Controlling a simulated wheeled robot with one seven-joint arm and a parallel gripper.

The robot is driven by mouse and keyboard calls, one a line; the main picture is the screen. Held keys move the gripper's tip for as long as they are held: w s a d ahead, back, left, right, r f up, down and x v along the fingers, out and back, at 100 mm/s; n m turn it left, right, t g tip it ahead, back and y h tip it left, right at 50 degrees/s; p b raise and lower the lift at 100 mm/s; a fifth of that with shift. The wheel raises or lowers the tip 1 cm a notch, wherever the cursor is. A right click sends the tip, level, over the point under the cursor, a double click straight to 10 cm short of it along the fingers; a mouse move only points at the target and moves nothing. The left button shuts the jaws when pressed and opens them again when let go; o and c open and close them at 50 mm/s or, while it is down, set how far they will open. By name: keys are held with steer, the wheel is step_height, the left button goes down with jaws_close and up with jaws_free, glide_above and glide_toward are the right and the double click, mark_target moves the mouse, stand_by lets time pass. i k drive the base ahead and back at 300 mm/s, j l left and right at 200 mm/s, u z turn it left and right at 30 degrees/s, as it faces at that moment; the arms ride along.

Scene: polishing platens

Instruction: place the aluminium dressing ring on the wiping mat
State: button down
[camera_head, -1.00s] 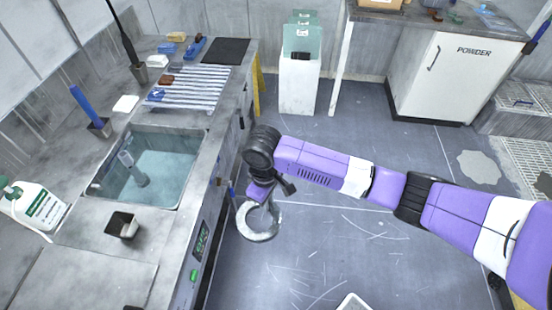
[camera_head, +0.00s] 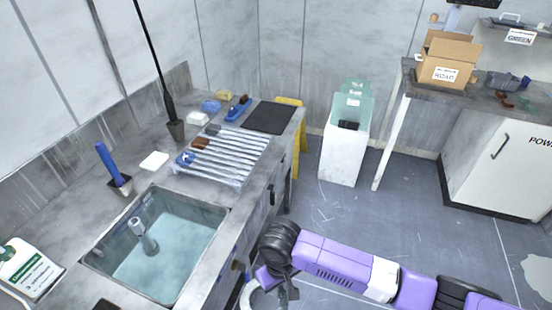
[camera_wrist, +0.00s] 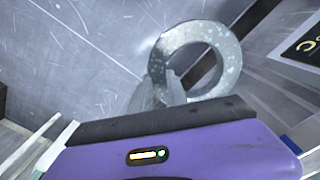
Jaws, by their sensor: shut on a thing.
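The aluminium dressing ring (camera_wrist: 192,55) is a flat grey speckled annulus. In the wrist view my gripper (camera_wrist: 168,90) is shut on its near-left rim, and the ring hangs out past the fingertips. In the head view the ring (camera_head: 248,293) shows only partly at the bottom edge, below my gripper (camera_head: 272,282), in front of the counter's side and over the floor. The rest of it is cut off by the frame. The wiping mat seems to be the dark flat rectangle (camera_head: 269,117) at the counter's far end, bare on top and well away from my gripper.
A slatted rack (camera_head: 222,153) lies in front of the mat, with a blue brush (camera_head: 238,108) to the mat's left. A water-filled sink (camera_head: 160,250) is nearer. A yellow stand (camera_head: 301,140) and white bin (camera_head: 344,155) stand beyond the counter. The floor between is open.

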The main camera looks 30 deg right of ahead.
mark_target(270, 116)
steer(key=i+l, duration=0.15)
steer(key=l, duration=0.2)
steer(key=i+l, duration=0.2)
steer(key=l, duration=0.15)
steer(key=i+l, duration=0.15)
steer(key=l, duration=0.2)
steer(key=i+l, duration=0.35)
steer(key=l, duration=0.3)
